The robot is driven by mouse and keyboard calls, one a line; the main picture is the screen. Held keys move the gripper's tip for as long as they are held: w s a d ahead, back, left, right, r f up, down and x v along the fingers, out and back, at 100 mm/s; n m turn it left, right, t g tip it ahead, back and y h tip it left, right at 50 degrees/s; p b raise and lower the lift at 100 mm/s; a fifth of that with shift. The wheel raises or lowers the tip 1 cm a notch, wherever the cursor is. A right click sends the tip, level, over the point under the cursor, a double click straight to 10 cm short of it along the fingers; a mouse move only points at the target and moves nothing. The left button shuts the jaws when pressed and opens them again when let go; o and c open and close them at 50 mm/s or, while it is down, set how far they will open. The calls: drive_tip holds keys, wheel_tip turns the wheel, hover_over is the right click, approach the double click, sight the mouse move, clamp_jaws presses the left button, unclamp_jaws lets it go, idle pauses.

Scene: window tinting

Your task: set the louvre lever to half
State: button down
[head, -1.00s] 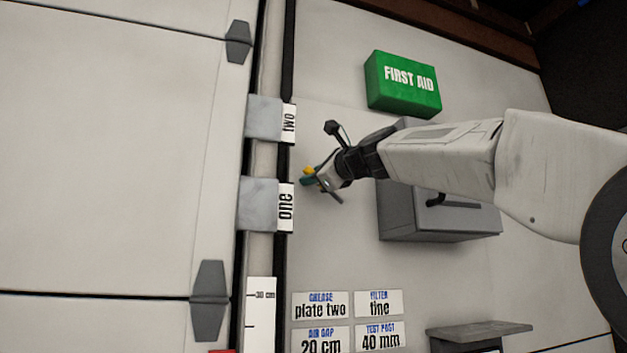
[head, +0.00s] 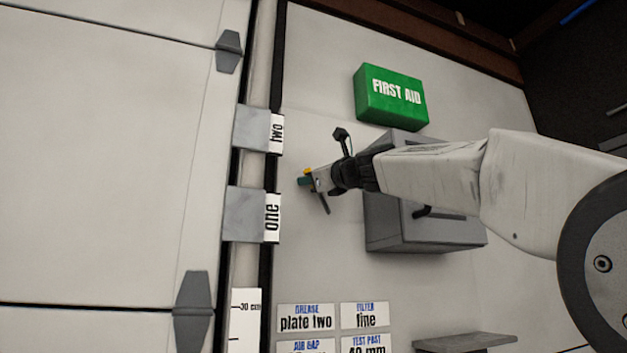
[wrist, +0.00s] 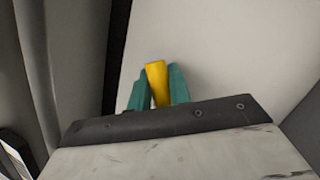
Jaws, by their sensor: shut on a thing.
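My gripper (head: 305,179) is in front of the pale wall panel, just right of the plates labelled one and two. In the wrist view, its two teal fingers (wrist: 160,88) are shut on a yellow piece (wrist: 156,82), one finger on each side. A small bit of the yellow piece (head: 308,172) also shows in the head view. I cannot tell whether this piece is the louvre lever, or whether it is fixed to anything. No part marked as a louvre lever or as half can be made out.
Plates labelled two (head: 252,128) and one (head: 245,214) are on the left strip. A grey box (head: 405,235) with a dark handle (head: 437,213) sits behind my arm, below a green first aid box (head: 391,97). Printed cards (head: 305,318) and a grey shelf (head: 466,341) are lower.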

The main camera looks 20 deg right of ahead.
drive_tip(key=shift+s+r, duration=0.1)
drive_tip(key=shift+r, duration=0.05)
drive_tip(key=c, duration=1.3)
unclamp_jaws()
drive_tip(key=shift+a, duration=0.15)
drive_tip(key=shift+s+d, duration=0.2)
drive_tip(key=v, duration=0.7)
